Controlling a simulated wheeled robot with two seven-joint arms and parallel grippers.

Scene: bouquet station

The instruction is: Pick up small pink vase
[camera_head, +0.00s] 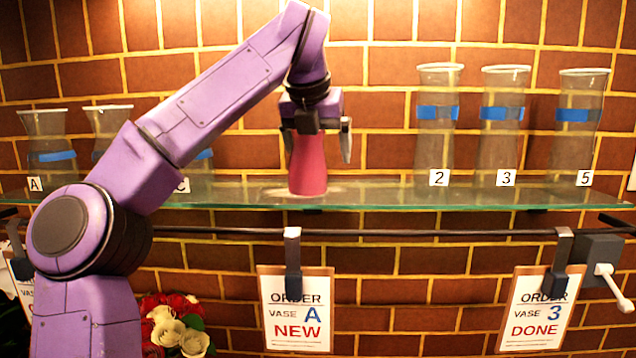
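The small pink vase (309,172) stands upright on the glass shelf (400,193), near the middle of the view. My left gripper (318,148) hangs over it, pointing down, with its fingers on either side of the vase's upper part. The right-hand finger is clearly apart from the vase. The other finger is close to the vase's left side, and I cannot tell whether it touches. The vase's top is hidden by the gripper. My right gripper is not in view.
Clear vases with blue bands stand at label 2 (438,120), label 3 (502,125) and label 5 (578,127). More stand on the left, partly behind my arm. Order cards (297,318) (540,318) hang below the shelf. Red and white flowers (170,325) sit low left.

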